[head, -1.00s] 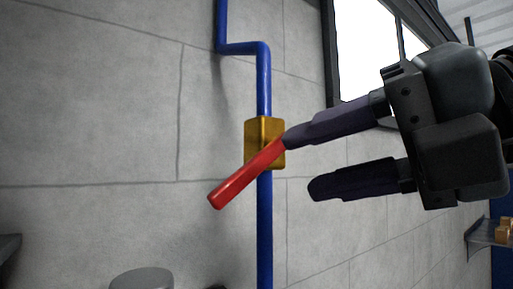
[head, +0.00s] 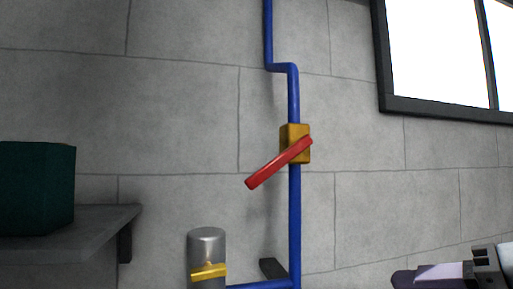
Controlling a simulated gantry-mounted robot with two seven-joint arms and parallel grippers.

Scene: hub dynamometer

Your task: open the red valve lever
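The red valve lever (head: 275,165) is attached to a brass valve body (head: 287,142) on a vertical blue pipe (head: 294,215). The lever slants from its upper right end at the valve down to its lower left end, at an angle to the pipe. My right gripper (head: 405,280) shows only in part at the bottom right corner, with one dark finger visible. It is well below and to the right of the lever and apart from it. Whether it is open is hidden by the frame edge. My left gripper is not in the picture.
A grey shelf (head: 80,230) with a dark green box (head: 38,188) stands at the left. A grey cylinder (head: 206,247) with a yellow band is at the bottom, by the pipe's lower bend. A window (head: 440,50) is at the upper right. The wall around the lever is clear.

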